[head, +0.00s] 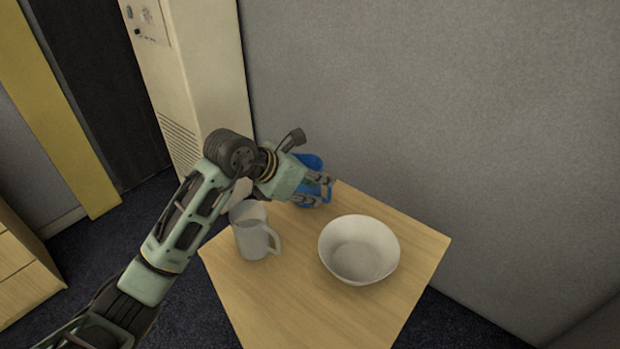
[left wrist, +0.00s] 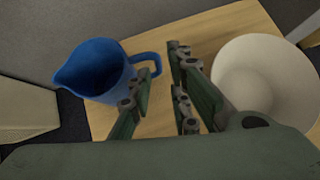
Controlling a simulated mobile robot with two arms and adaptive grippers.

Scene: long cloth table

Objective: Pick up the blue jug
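The blue jug (head: 311,163) stands at the back corner of the small wooden table (head: 290,290), partly hidden behind my left gripper (head: 318,190). In the left wrist view the jug (left wrist: 92,72) is at the left, upright, its handle (left wrist: 148,60) pointing right toward my fingers. My left gripper (left wrist: 160,90) is open, with a clear gap of table between its fingers. The left finger overlaps the lower handle in this view; I cannot tell whether they touch. My right gripper is not in view.
A white bowl (head: 359,250) stands right of the jug, close to my right-hand finger in the wrist view. A grey-white mug (head: 252,238) stands at the table's left, near my forearm. A wall (head: 450,100) rises behind the table. The table's front is clear.

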